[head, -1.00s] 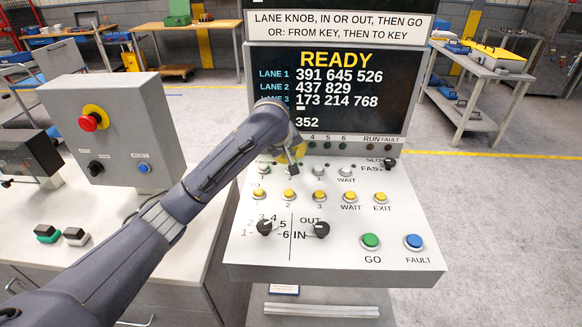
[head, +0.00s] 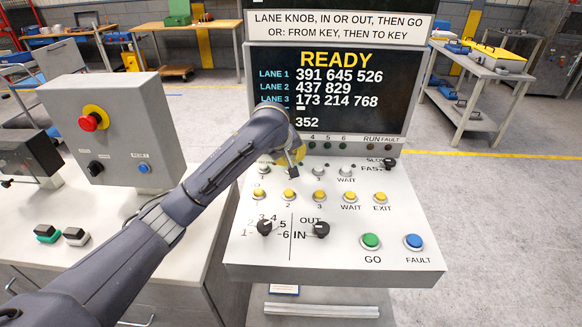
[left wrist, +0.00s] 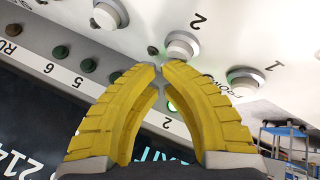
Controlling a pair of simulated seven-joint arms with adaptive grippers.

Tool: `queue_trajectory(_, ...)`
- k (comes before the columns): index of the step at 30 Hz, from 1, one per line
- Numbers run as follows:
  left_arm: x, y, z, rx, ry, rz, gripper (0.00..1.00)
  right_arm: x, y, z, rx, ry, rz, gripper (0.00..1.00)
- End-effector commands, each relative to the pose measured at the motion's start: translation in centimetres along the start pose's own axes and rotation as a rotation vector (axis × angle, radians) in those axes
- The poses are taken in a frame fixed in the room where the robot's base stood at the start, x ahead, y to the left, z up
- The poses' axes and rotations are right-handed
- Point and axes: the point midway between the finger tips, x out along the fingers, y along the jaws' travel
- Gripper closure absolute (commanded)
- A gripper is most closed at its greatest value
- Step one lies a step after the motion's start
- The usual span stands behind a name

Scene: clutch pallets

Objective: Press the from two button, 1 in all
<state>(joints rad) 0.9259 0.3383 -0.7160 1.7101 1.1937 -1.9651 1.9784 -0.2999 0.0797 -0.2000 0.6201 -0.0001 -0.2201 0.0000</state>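The from two button is a round white push button, marked 2, in the upper row of the panel. It shows in the left wrist view (left wrist: 183,46), just beyond my left fingertips. In the head view my left gripper (head: 291,172) hangs over this spot and hides most of the button. Its yellow fingers (left wrist: 160,67) are shut with nothing between them. The tips are close to the button; I cannot tell whether they touch it. White from buttons 1 (left wrist: 243,82) and 3 (left wrist: 108,15) flank it. My right gripper is not in view.
A row of yellow buttons (head: 319,196) lies in front. Two black knobs (head: 321,230), a green GO button (head: 370,241) and a blue FAULT button (head: 413,242) are nearer. The screen (head: 340,90) behind reads READY. A grey box with a red button (head: 90,121) stands left.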

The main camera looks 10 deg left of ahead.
Motion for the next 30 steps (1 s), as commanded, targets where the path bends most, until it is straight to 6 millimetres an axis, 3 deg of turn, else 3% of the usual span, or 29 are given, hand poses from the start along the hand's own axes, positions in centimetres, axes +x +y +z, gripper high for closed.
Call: queue_trajectory(30, 0.53, -0.3, 0.31, 0.0, -0.001, -0.001, 1.0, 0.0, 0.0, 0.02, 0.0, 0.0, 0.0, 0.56)
